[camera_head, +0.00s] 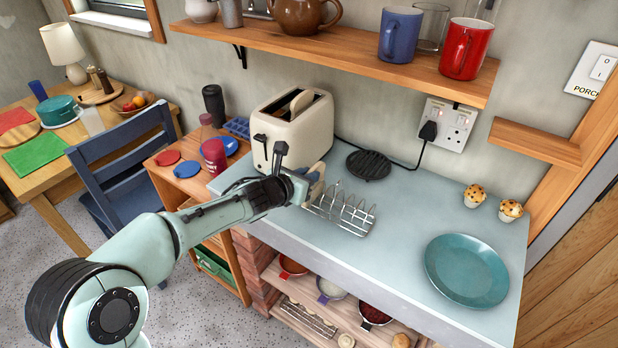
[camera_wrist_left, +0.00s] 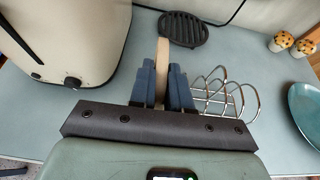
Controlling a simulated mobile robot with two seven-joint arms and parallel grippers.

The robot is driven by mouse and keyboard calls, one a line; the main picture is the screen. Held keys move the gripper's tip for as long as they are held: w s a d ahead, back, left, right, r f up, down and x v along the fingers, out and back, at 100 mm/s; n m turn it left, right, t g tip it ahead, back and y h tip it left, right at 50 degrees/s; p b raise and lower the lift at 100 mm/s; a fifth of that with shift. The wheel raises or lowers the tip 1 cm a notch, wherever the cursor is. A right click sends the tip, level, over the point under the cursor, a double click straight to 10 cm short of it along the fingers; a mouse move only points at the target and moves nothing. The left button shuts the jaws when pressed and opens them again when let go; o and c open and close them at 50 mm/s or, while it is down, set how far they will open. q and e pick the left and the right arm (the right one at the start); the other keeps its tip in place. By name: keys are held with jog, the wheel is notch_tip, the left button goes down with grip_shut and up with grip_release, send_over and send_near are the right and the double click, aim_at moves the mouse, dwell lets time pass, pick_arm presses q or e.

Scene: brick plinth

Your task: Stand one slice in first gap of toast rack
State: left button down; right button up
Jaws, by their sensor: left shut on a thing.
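My left gripper (camera_head: 305,178) is shut on a bread slice (camera_head: 317,174), which stands on edge between its fingers. In the left wrist view the slice (camera_wrist_left: 162,58) shows edge-on between the blue-grey fingers (camera_wrist_left: 162,85). The wire toast rack (camera_head: 345,211) stands on the counter, with empty gaps on its visible right part. In the wrist view the rack (camera_wrist_left: 230,95) is just right of the fingers. The slice is at the rack's left end; I cannot tell whether its lower edge is inside the first gap. Another slice (camera_head: 301,101) sticks up from the cream toaster (camera_head: 295,128).
A black round trivet (camera_head: 369,165) lies behind the rack. A teal plate (camera_head: 466,270) and two muffins (camera_head: 474,196) are at the right. The wooden shelf (camera_head: 350,49) with mugs overhangs the back. The counter between rack and plate is clear.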

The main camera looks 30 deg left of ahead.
pick_arm(q)
jog(key=shift+a+f, duration=0.1)
jog(key=shift+f, duration=0.05)
jog(key=c, duration=1.5)
grip_release()
jog(key=shift+f+b, duration=0.1)
jog(key=shift+b, duration=0.2)
jog(key=o, duration=0.4)
jog(key=shift+r, duration=0.2)
jog(key=shift+s+r+p, duration=0.15)
jog(key=shift+r+p, duration=0.1)
jog(key=shift+p, duration=0.15)
jog(key=p+v, duration=0.3)
jog(key=v, duration=0.8)
jog(key=shift+s, duration=0.35)
